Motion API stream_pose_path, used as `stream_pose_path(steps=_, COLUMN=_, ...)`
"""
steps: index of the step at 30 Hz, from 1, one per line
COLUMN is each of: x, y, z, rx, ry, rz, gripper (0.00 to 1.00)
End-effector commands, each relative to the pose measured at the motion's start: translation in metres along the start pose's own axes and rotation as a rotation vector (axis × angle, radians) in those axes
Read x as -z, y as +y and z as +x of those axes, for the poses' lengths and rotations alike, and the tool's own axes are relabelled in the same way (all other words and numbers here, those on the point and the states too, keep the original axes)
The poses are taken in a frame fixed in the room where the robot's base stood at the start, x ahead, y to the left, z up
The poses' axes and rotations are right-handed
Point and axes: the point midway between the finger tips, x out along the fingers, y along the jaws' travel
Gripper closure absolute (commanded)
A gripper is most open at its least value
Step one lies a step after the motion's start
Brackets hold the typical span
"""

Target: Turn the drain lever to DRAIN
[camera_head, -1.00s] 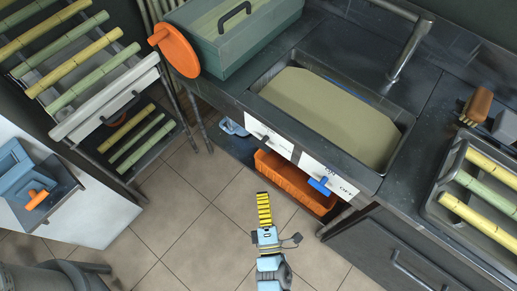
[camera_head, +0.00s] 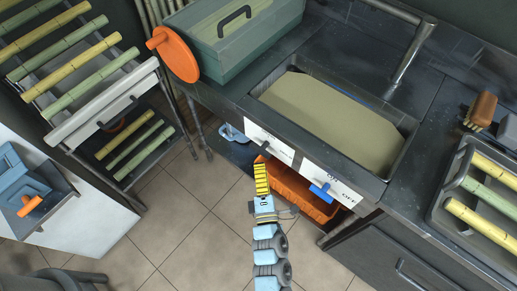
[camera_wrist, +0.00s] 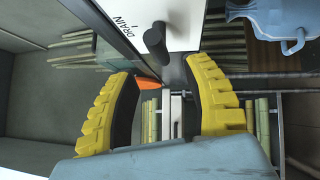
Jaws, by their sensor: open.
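The drain lever is a dark knobbed handle (camera_wrist: 156,41) on a white panel (camera_wrist: 125,15) marked DRAIN in the wrist view. In the head view the lever (camera_head: 266,144) is small on the left white panel (camera_head: 284,150) below the sink front. My gripper (camera_head: 261,166), with yellow fingers, is just below that panel in the head view. In the wrist view my gripper (camera_wrist: 163,70) is open and empty, its fingers spread below and either side of the lever, with no visible contact. The lever's pivot is hard to make out.
A blue lever (camera_head: 321,189) sits on the right white panel (camera_head: 335,186), marked OFF. An orange bin (camera_head: 305,198) stands beneath the panels. The sink (camera_head: 383,175) holds murky liquid. A blue jug (camera_wrist: 272,18) is near the panel in the wrist view.

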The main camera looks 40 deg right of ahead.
Motion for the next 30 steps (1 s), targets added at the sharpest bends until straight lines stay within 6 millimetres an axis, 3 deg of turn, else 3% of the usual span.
stream_pose_path(steps=15, x=0.000, y=0.000, z=0.059, rx=-0.002, ry=0.000, rz=0.001, gripper=0.51)
stream_pose_path(steps=30, x=0.000, y=0.000, z=0.070, rx=0.001, ry=-0.001, rz=0.001, gripper=0.51)
